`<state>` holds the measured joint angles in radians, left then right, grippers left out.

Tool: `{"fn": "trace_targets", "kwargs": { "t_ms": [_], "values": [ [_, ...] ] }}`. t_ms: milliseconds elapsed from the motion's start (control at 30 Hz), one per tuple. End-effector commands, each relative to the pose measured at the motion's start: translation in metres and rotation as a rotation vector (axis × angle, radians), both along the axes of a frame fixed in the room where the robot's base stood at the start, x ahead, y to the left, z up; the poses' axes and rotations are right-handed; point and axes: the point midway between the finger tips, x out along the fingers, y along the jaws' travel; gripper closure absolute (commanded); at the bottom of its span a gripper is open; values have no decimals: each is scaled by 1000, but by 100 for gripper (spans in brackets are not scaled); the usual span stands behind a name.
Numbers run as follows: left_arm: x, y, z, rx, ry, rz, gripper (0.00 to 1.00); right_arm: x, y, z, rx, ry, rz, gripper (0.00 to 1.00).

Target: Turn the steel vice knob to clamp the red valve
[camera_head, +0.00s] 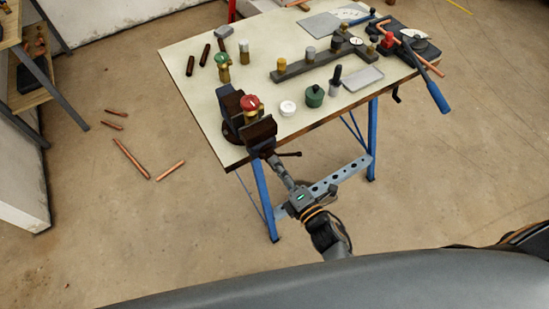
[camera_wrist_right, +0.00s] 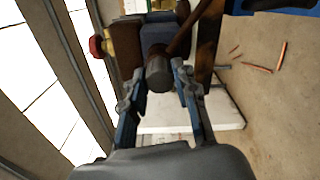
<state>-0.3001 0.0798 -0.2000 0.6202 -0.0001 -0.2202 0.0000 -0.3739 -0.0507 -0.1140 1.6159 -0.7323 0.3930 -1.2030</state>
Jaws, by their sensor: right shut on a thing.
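The red valve (camera_head: 250,102), a red cap on a brass body, stands upright between the jaws of the dark vice (camera_head: 261,133) at the table's near left corner. Its red cap also shows at the left of the wrist view (camera_wrist_right: 96,46). The steel vice knob (camera_wrist_right: 159,74) is a grey cylinder at the front end of the vice screw. My right gripper (camera_wrist_right: 158,82) is shut on the knob, one finger on each side. In the head view my right gripper (camera_head: 277,168) hides the knob. I cannot tell whether both jaws touch the valve. My left gripper is out of view.
The workbench (camera_head: 190,60) carries a green-topped valve (camera_head: 222,61), a white puck (camera_head: 288,108), a green pot (camera_head: 314,96) and a blue-handled tool (camera_head: 436,94). A dark bar (camera_head: 290,154) sticks out right of the vice. Copper pipes (camera_head: 131,158) lie on the floor left.

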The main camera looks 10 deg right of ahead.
Motion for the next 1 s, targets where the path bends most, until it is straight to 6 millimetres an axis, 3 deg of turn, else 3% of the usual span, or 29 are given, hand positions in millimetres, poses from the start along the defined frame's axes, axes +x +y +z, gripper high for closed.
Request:
{"fn": "trace_targets", "kwargs": {
  "t_ms": [33,400,833,867,933,1000],
  "values": [
    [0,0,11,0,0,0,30,0,0,5,107,42,2,100],
    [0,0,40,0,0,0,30,0,0,3,956,351,1,100],
    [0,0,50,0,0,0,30,-1,0,-1,1875,686,-2,100],
    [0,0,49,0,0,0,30,-1,0,-2,1902,694,-2,69],
    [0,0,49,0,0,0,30,-1,0,-2,1891,689,-3,57],
    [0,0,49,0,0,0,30,-1,0,-1,1891,688,-3,57]
  ]
}}
